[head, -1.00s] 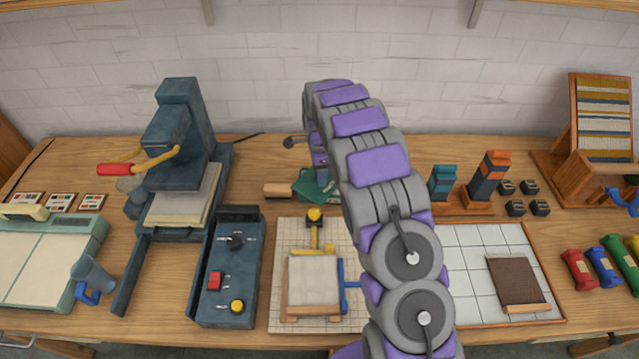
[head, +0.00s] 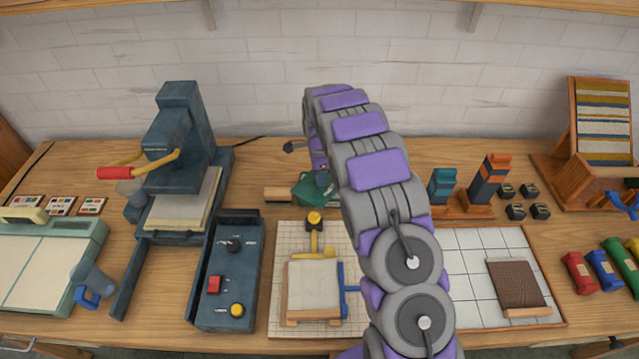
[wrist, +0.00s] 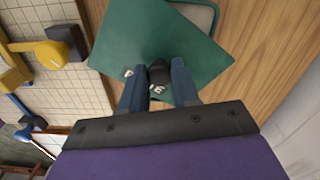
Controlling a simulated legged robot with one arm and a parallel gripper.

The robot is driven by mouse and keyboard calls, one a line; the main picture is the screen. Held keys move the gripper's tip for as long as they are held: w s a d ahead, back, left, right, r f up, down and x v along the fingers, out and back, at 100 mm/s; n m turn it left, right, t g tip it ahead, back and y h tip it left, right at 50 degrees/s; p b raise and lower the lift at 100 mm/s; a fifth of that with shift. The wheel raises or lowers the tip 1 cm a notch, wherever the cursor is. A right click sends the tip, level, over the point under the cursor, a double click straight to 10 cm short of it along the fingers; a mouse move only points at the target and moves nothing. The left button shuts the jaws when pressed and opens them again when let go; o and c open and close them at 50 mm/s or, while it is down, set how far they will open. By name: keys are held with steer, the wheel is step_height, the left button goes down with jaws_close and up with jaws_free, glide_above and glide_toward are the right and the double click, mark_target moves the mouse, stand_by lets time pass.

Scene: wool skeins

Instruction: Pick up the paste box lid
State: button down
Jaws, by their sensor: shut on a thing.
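The paste box lid is a flat green square plate (wrist: 150,35) with a dark round knob (wrist: 159,73) in the wrist view. My gripper (wrist: 158,84) is shut on the knob, with one blue-grey finger on each side. Part of a grey-green box rim (wrist: 203,14) shows past the lid's top edge, and the lid sits turned against it. I cannot tell how far the lid is above the box. In the head view, the green lid (head: 306,193) shows beside my arm, behind the grid board, partly hidden.
A wooden block (head: 277,194) lies just left of the lid. The grid board (head: 276,270) with a yellow-knobbed jig is in front. A dark blue press (head: 177,140) stands left. Orange and teal posts (head: 488,178) stand right. A white wall is behind.

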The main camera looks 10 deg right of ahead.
steer(key=shift+r+p, duration=0.65)
steer(key=shift+r, duration=1)
steer(key=shift+s+r, duration=0.15)
steer(key=shift+r, duration=0.1)
steer(key=shift+s, duration=0.75)
steer(key=s+r+p, duration=0.1)
steer(key=s+p, duration=0.2)
steer(key=s, duration=1.1)
steer(key=r+n+b, duration=0.1)
steer(key=n, duration=0.4)
glide_above(321, 189)
steer(key=d, duration=0.1)
steer(key=shift+w+a+r+n+h, duration=0.15)
steer(key=shift+w+n, duration=0.1)
steer(key=shift+w, duration=0.35)
steer(key=shift+w+a+r+n+h, duration=0.15)
steer(key=shift+w+n, duration=0.1)
steer(key=shift+w, duration=0.35)
steer(key=shift+f, duration=0.1)
steer(key=shift+f, duration=0.1)
